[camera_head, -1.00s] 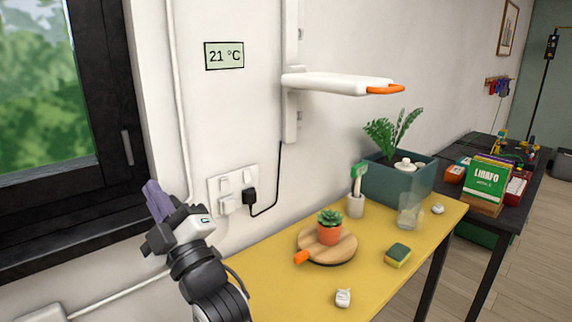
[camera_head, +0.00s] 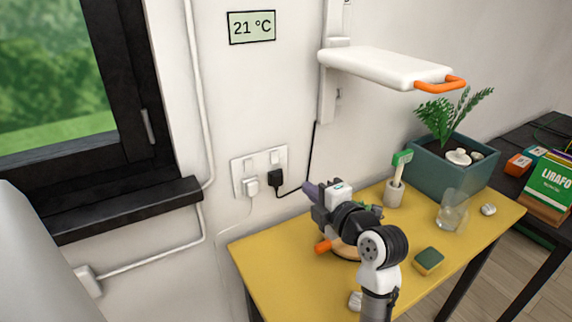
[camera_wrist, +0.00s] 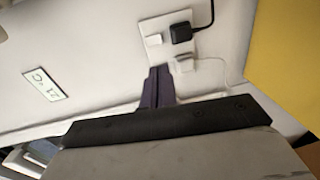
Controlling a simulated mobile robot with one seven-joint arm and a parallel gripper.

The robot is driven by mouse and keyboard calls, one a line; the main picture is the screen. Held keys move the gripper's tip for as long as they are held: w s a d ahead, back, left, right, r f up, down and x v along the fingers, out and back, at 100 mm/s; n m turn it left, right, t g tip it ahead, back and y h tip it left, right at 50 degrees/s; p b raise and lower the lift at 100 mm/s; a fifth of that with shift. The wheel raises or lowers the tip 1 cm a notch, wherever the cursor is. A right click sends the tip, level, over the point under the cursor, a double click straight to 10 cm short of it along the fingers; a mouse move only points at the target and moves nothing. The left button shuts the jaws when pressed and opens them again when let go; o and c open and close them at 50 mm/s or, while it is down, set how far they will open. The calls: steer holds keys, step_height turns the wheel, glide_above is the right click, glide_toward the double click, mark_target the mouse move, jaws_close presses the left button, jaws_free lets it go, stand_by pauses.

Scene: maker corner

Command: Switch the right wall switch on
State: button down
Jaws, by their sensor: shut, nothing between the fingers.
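A white wall plate (camera_head: 237,181) carries two rocker switches at the top and sockets below. The right switch (camera_head: 275,158) sits above a black plug (camera_head: 275,178); the left switch (camera_head: 248,164) sits above a white plug (camera_head: 251,187). I cannot tell their on or off positions. My gripper (camera_head: 307,188) is shut and empty, its purple fingers to the right of the plate in the head view, apparently apart from it. In the wrist view the fingers (camera_wrist: 158,72) point toward the plate (camera_wrist: 144,27), with one switch (camera_wrist: 154,40) visible, seemingly the right one.
Below is the yellow table (camera_head: 282,285) with a sponge (camera_head: 429,260), glass (camera_head: 452,212) and planter (camera_head: 448,170). My arm partly covers a round board and small plant. A white shelf (camera_head: 385,66) juts out above right. The window sill (camera_head: 130,208) lies left.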

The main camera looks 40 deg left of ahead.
mark_target(276, 162)
steer(key=shift+a, duration=0.15)
steer(key=p+x, duration=0.6)
steer(key=x, duration=0.6)
steer(key=shift+w+a+r+p, duration=0.15)
steer(key=shift+w+a+p, duration=0.15)
steer(key=shift+p, duration=0.1)
steer(key=shift+w+a+f, duration=0.2)
steer(key=shift+a+f, duration=0.05)
steer(key=shift+a, duration=0.25)
steer(key=shift+f, duration=0.1)
steer(key=shift+a+f+b, duration=0.1)
steer(key=shift+f+b, duration=0.2)
steer(key=shift+b, duration=0.7)
steer(key=shift+w+r+t+b, duration=0.15)
steer(key=shift+t+b, duration=0.15)
steer(key=shift+b, duration=0.15)
steer(key=shift+r+p, duration=0.2)
steer(key=shift+p, duration=0.15)
